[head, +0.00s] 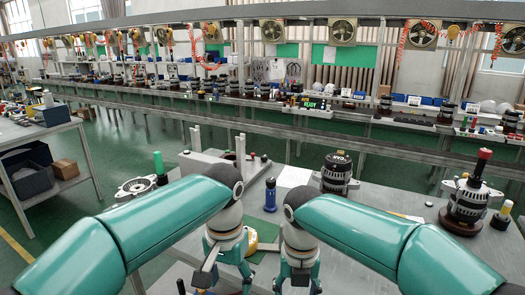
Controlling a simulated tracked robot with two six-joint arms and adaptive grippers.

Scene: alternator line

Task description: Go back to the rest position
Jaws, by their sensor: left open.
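My two teal arms reach in from the lower left and lower right, with both grippers pointing down over the front of the grey worktable (385,205). My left gripper (228,272) is open at the lower middle, with its fingers spread. I see nothing held in it. My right gripper (298,284) hangs close beside it on the right, with a small gap between them. Its fingertips are cut off near the bottom edge, and I cannot tell how far it is open.
On the worktable are a blue cylinder (270,195), a black-topped alternator (336,172), another alternator with a red-topped post (467,200), and a metal housing with a green-topped post (159,168). A side table (45,130) stands left. The conveyor line (330,138) runs behind.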

